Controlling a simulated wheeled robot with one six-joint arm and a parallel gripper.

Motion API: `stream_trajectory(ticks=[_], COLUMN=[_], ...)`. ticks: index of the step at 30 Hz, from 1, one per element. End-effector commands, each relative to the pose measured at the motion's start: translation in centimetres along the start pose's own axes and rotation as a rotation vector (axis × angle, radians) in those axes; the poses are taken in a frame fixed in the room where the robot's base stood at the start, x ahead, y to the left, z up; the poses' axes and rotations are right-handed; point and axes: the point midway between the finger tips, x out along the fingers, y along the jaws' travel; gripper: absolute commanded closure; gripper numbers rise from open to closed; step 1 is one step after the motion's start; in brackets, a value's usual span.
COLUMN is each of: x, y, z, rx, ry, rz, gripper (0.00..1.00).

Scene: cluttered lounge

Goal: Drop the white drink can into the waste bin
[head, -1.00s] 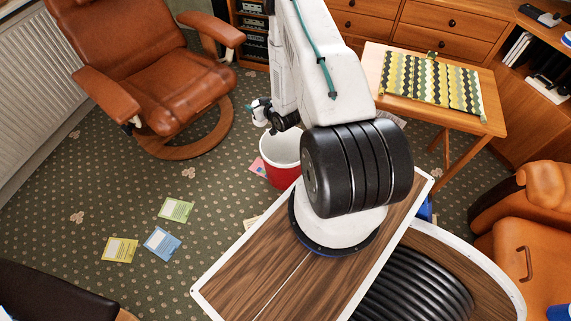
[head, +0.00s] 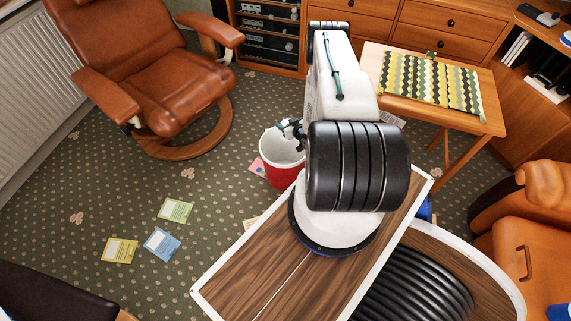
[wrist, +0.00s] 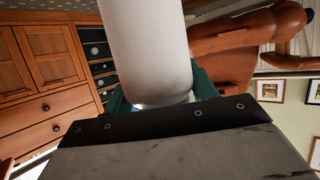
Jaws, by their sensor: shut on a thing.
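The white drink can (wrist: 150,50) fills the top middle of the wrist view, held between the green fingers of my gripper (wrist: 160,94). In the head view my gripper (head: 291,128) shows small and dark at the upper right rim of the waste bin, partly hidden by my arm. I cannot make out the can there. The waste bin (head: 278,174) is red outside and white inside and stands on the carpet just beyond my base. Its visible inside looks empty, but its right side is partly covered.
A brown leather armchair (head: 155,90) stands left of the bin. A small wooden table (head: 490,118) with a zigzag cloth (head: 430,80) is at right, near wooden drawers (head: 440,40). Colored cards (head: 162,243) lie on the open carpet at left.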

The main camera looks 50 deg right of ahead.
Motion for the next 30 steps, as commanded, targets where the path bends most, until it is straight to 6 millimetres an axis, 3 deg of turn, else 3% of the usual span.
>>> stream_trajectory(ticks=[12, 13, 15, 25, 30], x=[0.3, 0.3, 0.3, 0.0, -2.2], y=[0.0, 0.0, 0.0, 0.0, 0.1], z=[0.7, 0.7, 0.7, 0.7, 0.7], rx=[0.0, 0.0, 0.0, 0.0, 0.002], ry=[0.001, 0.001, 0.001, 0.001, -0.001], rz=[0.0, 0.0, 0.0, 0.0, 0.002], gripper=[0.76, 0.38, 0.18, 0.18, 0.18])
